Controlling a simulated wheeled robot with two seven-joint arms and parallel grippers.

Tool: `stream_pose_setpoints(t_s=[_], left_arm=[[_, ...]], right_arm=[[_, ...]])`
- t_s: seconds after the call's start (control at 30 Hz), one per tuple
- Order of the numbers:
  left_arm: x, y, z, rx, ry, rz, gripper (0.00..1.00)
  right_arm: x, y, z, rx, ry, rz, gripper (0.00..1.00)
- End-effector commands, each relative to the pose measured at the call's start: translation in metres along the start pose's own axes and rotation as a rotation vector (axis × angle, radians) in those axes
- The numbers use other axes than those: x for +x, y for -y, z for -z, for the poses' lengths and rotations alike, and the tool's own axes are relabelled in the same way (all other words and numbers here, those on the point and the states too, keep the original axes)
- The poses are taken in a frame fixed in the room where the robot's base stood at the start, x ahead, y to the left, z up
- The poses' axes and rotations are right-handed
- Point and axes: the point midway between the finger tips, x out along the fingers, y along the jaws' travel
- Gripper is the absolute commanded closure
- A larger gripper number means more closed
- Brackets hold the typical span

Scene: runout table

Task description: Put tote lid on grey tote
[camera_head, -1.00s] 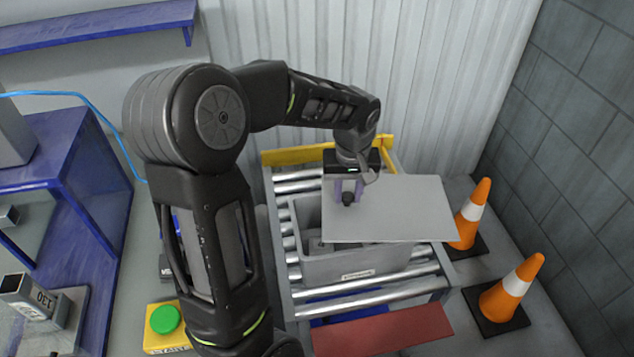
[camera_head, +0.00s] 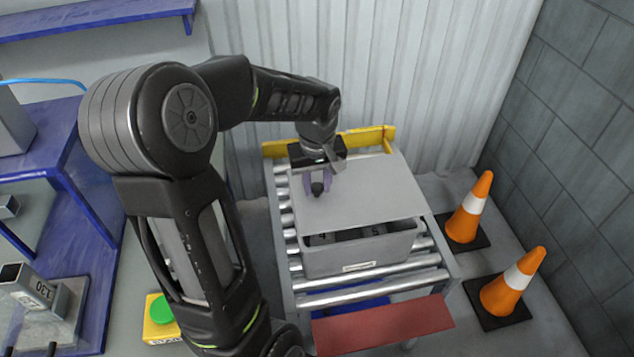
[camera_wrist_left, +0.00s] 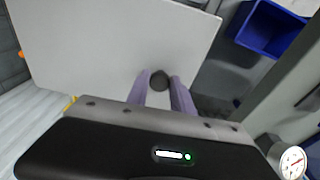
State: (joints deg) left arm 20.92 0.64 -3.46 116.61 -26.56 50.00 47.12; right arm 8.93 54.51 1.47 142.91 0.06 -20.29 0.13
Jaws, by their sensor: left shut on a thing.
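The tote lid (camera_head: 365,191) is a flat light grey panel with a small dark knob. My left gripper (camera_head: 319,188) is shut on the knob, which also shows between the purple fingers in the left wrist view (camera_wrist_left: 159,80). The grey tote (camera_head: 350,262) stands on the roller table, with a label on its front. The lid is over the tote's back part and reaches past its right side. The tote's front strip is open and shows dark contents. I cannot tell whether the lid touches the rim. My right gripper is not in view.
The roller table (camera_head: 372,296) has a yellow stop (camera_head: 366,137) at the back and a red panel (camera_head: 383,324) in front. Two orange cones (camera_head: 469,209) stand at right. A green button on a yellow box (camera_head: 161,312) is at left.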

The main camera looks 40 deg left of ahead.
Motion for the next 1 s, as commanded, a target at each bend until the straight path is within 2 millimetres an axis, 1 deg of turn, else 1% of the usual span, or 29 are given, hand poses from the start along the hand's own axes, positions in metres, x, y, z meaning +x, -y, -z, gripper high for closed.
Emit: stream_pose_setpoints(t_s=[0.03, 0.1, 0.3, 0.4, 0.6, 1.0], left_arm=[[0.010, 0.000, -0.001, 0.000, 0.000, 0.000, 1.00], [0.018, 0.000, -0.002, 0.000, 0.000, 0.000, 1.00], [0.040, 0.001, -0.005, 0.000, 0.000, 0.000, 1.00], [0.047, 0.002, -0.005, 0.000, -0.001, 0.000, 1.00], [0.052, 0.002, -0.006, 0.000, -0.001, -0.001, 1.00], [0.052, 0.002, -0.006, 0.000, -0.001, 0.000, 1.00]], right_arm=[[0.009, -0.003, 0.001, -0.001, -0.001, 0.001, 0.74], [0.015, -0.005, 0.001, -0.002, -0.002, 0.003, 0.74], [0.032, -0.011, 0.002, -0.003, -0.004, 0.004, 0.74], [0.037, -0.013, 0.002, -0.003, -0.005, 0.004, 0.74], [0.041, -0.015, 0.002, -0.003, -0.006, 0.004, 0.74], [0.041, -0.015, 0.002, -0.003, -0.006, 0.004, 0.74]])
